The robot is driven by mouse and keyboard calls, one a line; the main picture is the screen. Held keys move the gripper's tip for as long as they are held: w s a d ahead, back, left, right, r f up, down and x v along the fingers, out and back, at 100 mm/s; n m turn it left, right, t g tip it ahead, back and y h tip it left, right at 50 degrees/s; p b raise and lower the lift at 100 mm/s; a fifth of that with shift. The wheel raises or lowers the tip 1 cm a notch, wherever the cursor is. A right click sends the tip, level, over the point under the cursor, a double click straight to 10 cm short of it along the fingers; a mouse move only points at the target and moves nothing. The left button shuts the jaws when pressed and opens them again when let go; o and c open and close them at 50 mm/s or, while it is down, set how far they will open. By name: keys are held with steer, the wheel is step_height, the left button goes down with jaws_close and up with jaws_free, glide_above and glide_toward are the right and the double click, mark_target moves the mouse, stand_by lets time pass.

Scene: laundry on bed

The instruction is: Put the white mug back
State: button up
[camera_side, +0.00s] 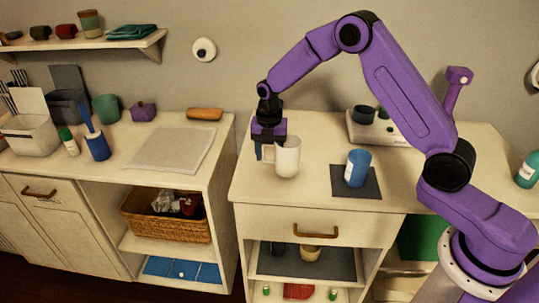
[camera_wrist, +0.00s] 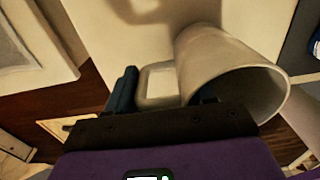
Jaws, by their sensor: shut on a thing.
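The white mug (camera_side: 287,158) is upright at the left part of the right-hand counter in the side view. My gripper (camera_side: 266,152) is at its left side, shut on its handle. In the wrist view the mug (camera_wrist: 222,75) lies across the upper right with its open rim facing right, and it looks empty. Its squarish handle sits between my gripper's fingers (camera_wrist: 160,92). The right finger is mostly hidden by the mug. I cannot tell whether the mug touches the counter or hangs just above it.
A blue cup (camera_side: 358,168) stands on a dark mat (camera_side: 371,190) to the right. A white appliance (camera_side: 366,133) is behind. A gap separates this counter from the left one, which holds a pale mat (camera_side: 170,150), a rolling-pin-like brown object (camera_side: 205,114) and containers. A shelf (camera_side: 70,46) hangs upper left.

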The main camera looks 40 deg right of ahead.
steer(key=shift+f, duration=0.45)
steer(key=shift+f, duration=0.1)
steer(key=o, duration=1.4)
